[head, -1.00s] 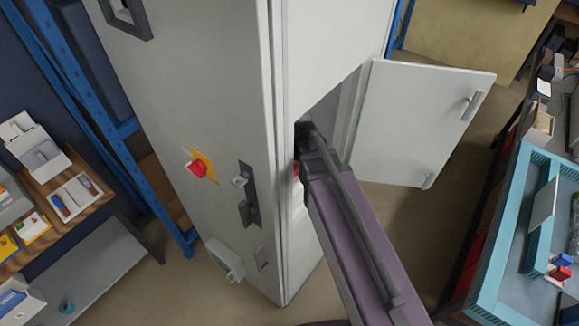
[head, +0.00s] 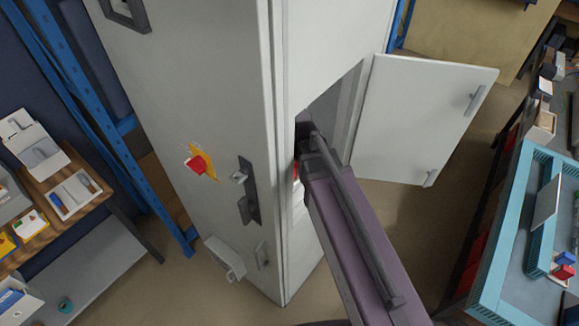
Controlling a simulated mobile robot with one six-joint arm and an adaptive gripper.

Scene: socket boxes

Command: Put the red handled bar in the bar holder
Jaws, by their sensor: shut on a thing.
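My arm reaches into the open compartment (head: 335,110) of a tall white cabinet in the head view. My gripper is hidden inside, behind the cabinet's front edge and my own arm. A small red sliver (head: 296,172) shows between that edge and my arm; I cannot tell whether it is the handle of the red handled bar. No other part of the bar is visible. I cannot make out the bar holder.
The cabinet's door (head: 415,125) stands open at the right. A red knob on a yellow plate (head: 196,164), a dark latch (head: 248,192) and a grey box (head: 226,258) sit on the cabinet's side. A shelf with boxes (head: 72,190) is at left, a teal-edged bench (head: 505,235) at right.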

